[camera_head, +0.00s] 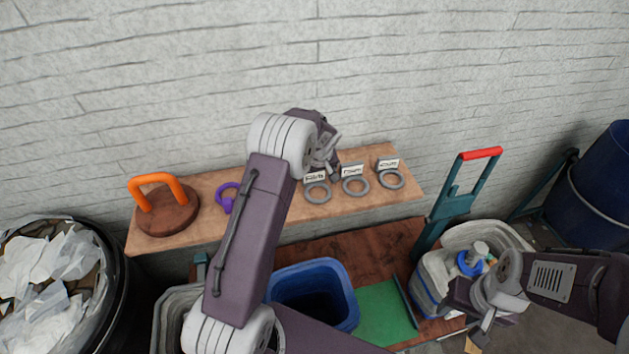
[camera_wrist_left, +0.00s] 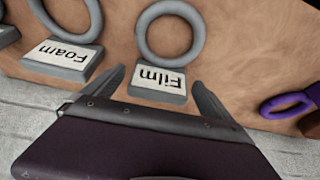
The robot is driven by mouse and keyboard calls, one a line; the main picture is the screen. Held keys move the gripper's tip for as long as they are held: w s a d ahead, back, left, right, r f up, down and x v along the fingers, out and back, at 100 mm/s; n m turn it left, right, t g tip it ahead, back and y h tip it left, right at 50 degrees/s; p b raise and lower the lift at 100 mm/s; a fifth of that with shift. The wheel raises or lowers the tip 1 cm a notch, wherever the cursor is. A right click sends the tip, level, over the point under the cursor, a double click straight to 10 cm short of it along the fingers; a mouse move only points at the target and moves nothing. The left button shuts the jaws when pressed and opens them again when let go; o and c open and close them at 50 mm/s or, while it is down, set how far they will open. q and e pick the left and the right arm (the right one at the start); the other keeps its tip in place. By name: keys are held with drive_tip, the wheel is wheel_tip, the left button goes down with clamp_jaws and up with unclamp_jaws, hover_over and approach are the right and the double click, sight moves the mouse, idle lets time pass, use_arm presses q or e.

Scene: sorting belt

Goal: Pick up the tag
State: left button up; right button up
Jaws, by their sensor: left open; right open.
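Three grey tags with white labels and grey rings stand in a row on the wooden shelf (camera_head: 255,222). The leftmost tag (camera_head: 316,178) reads "Film" in the left wrist view (camera_wrist_left: 160,81). The middle tag (camera_head: 352,172) reads "Foam" there (camera_wrist_left: 62,56). The right tag (camera_head: 388,164) is unreadable. My left gripper (camera_head: 326,160) is over the back of the shelf. In the left wrist view its open fingers (camera_wrist_left: 159,80) are on either side of the Film tag; contact cannot be told. My right gripper (camera_head: 484,326) is open at the lower right, away from the tags.
A purple object (camera_head: 228,197) and a round wooden block with an orange handle (camera_head: 158,185) are on the shelf's left. The brick wall (camera_head: 300,60) rises right behind.

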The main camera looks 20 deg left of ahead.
use_arm(q)
drive_tip(key=shift+s+d+r, duration=0.1)
drive_tip(key=shift+d+r, duration=0.05)
drive_tip(key=shift+d, duration=0.05)
drive_tip(key=c, duration=1.4)
drive_tip(key=shift+a, duration=0.1)
drive_tip(key=shift+r, duration=0.5)
wheel_tip(320, 180, up, 3)
drive_tip(key=shift+f+b, duration=0.1)
drive_tip(key=shift+b, duration=0.5)
drive_tip(key=w+d+r, duration=0.2)
drive_tip(key=w+d+r+p, duration=0.1)
drive_tip(key=w+d+r, duration=0.1)
drive_tip(key=d, duration=0.1)
drive_tip(key=w+d+r, duration=0.2)
drive_tip(key=d, duration=0.1)
drive_tip(key=shift+w+d+r, duration=0.2)
drive_tip(key=shift+w+r, duration=0.1)
drive_tip(key=shift+r, duration=0.05)
drive_tip(key=shift+w+d+r+p, duration=0.2)
drive_tip(key=shift+w+d+p, duration=0.1)
drive_tip(key=shift+d+p, duration=0.1)
